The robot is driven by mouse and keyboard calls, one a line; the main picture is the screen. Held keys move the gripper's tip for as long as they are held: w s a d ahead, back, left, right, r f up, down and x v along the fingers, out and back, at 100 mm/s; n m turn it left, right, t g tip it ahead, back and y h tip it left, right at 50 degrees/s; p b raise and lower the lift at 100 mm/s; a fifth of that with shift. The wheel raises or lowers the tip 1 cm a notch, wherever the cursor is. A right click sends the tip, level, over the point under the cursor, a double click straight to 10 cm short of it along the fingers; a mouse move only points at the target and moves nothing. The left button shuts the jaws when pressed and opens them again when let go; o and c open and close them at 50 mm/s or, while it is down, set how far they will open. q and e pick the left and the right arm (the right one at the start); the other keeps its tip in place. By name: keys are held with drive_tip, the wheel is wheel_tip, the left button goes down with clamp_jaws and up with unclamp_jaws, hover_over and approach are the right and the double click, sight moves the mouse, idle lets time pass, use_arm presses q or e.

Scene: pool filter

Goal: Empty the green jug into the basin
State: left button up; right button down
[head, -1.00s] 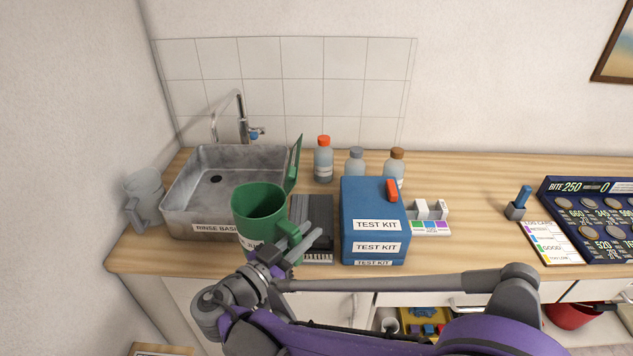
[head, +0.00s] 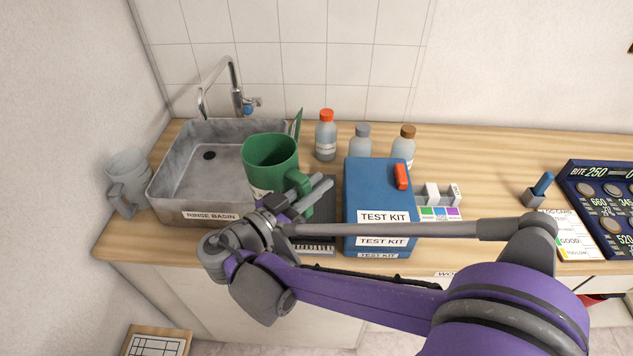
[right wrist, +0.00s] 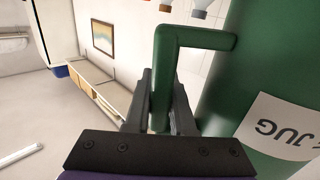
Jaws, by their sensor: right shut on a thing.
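The green jug (head: 268,158) is held upright or nearly so at the front right corner of the rinse basin, and it hides part of the basin's right side. My right gripper (head: 308,196) is shut on the jug's handle; the right wrist view shows the handle (right wrist: 163,85) between the two fingers (right wrist: 160,105) and the jug's labelled side (right wrist: 245,90). The grey metal rinse basin (head: 170,180) sits at the left of the counter, with a drain in its floor. My left gripper is not in view.
A tap (head: 236,88) stands behind the basin. A clear jug (head: 125,180) stands left of it. Right of the green jug are a blue test kit box (head: 375,185) and several bottles (head: 326,138).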

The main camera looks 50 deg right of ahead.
sight(280, 140)
wheel_tip(280, 140, up, 6)
drive_tip(key=w+n+p, duration=0.2)
drive_tip(key=n, duration=0.3)
drive_tip(key=w+n+b, duration=0.4)
drive_tip(key=w+n, duration=0.2)
drive_tip(key=shift+w+f+n, duration=0.1)
drive_tip(key=shift+w+n, duration=0.1)
drive_tip(key=shift+n, duration=0.1)
drive_tip(key=shift+w, duration=0.15)
drive_tip(key=shift+w+r+n, duration=0.3)
drive_tip(key=shift+w+n, duration=0.15)
drive_tip(key=shift+n, duration=0.15)
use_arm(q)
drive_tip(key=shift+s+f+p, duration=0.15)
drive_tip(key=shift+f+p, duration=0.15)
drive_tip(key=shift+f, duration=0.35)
use_arm(e)
drive_tip(key=w+n, duration=0.2)
drive_tip(key=shift+w+r, duration=0.2)
drive_tip(key=shift+w, duration=0.2)
